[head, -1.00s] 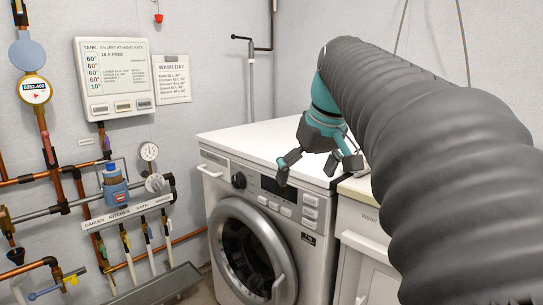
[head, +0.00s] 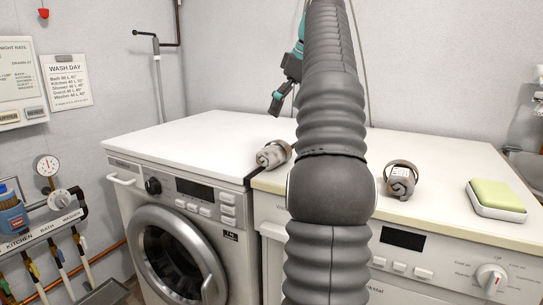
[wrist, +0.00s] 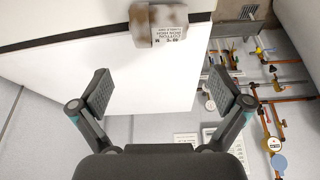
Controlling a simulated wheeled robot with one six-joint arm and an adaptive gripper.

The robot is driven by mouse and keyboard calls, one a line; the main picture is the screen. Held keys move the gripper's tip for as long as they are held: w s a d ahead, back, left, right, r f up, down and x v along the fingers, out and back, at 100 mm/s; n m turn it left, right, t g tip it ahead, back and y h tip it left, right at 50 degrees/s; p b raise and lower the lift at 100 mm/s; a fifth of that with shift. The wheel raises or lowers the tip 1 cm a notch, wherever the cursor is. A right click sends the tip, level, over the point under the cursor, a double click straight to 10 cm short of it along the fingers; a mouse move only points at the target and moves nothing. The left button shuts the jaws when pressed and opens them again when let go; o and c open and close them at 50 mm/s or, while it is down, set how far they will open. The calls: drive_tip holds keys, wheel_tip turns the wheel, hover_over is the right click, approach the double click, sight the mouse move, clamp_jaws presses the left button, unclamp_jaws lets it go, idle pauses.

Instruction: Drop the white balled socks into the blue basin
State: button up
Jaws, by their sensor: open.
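No plainly white balled socks and no blue basin show in these views. A grey-brown rolled bundle with a pale tag (head: 273,154) lies on the worktop near the seam between the two machines, just left of my arm. A second brownish rolled bundle with a label (head: 401,181) lies to the right of my arm. My gripper (wrist: 163,93) is open and empty in the wrist view, apart from a labelled brownish bundle (wrist: 168,24) at the top; I cannot tell which bundle this is. In the head view my arm hides part of the gripper.
A white washing machine (head: 175,235) stands left, with a second machine (head: 440,255) beside it. A green-and-white block (head: 496,198) lies at the right of the worktop. Pipes and gauges (head: 47,166) line the left wall. The left machine's white top is mostly clear.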

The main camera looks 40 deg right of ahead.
sight(275, 146)
drive_tip(key=x, duration=0.7)
drive_tip(key=shift+a+f, duration=0.1)
drive_tip(key=shift+f, duration=0.05)
drive_tip(key=shift+s+x, duration=0.2)
drive_tip(key=shift+x, duration=2.6)
drive_tip(key=shift+f, duration=0.1)
drive_tip(key=c, duration=0.9)
drive_tip(key=shift+d, duration=0.25)
drive_tip(key=shift+c, duration=0.2)
